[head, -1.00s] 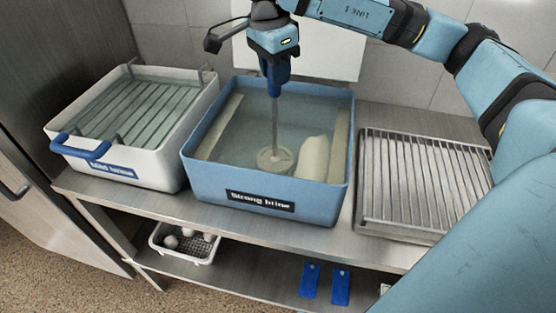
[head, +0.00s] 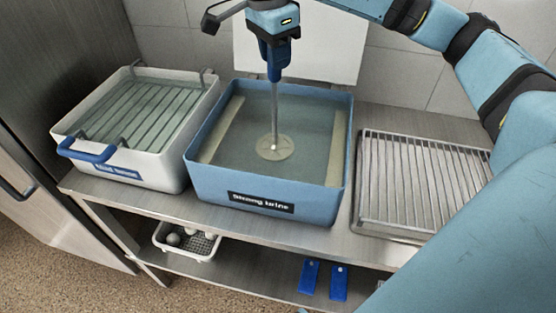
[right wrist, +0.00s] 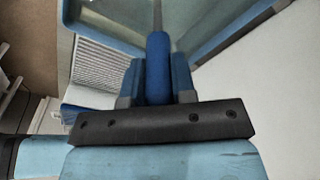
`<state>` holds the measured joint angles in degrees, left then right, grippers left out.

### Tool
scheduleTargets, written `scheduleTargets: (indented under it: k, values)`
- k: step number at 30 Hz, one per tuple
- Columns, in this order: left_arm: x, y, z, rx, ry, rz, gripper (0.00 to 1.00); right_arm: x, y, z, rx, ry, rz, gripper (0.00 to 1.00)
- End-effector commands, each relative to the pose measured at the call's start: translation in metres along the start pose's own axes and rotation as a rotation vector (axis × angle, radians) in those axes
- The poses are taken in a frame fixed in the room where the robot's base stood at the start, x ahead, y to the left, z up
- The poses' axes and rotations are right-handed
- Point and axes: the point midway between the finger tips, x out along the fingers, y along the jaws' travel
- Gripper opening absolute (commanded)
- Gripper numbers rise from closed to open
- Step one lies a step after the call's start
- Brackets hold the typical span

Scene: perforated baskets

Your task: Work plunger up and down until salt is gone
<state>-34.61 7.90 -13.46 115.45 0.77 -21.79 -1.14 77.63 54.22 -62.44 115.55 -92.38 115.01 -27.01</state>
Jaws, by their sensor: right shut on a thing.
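The plunger has a blue handle, a thin metal shaft (head: 274,112) and a pale round disc (head: 275,147). It stands upright in the blue tub (head: 206,176) labelled "Strong brine". The disc lies in the liquid, near the tub's middle. My right gripper (head: 277,58) is above the tub, shut on the plunger's blue handle. In the right wrist view the handle (right wrist: 158,70) stands between the two fingers, with the shaft running off past it. I see no distinct heap of salt in the liquid. My left gripper is not in view.
A white tub (head: 165,172) with a blue handle and a rack stands left. A wire rack on a tray (head: 425,185) lies right. Pale strips line two sides inside the blue tub. A small white basket (head: 186,243) and blue tags (head: 324,280) are below the worktop.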

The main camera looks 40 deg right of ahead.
Motion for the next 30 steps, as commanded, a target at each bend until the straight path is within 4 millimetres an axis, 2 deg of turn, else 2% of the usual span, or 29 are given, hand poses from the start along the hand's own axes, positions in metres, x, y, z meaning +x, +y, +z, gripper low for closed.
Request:
scheduleTargets:
  k: [1, 14, 30]
  values:
    - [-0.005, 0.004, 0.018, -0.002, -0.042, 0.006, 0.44, -0.006, 0.0, -0.001, 0.0, 0.0, -0.001, 0.01]
    - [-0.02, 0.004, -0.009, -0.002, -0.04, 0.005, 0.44, -0.041, 0.0, -0.005, 0.0, 0.0, -0.001, 0.01]
    - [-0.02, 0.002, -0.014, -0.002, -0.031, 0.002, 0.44, -0.043, 0.0, -0.005, 0.0, 0.0, 0.0, 0.01]
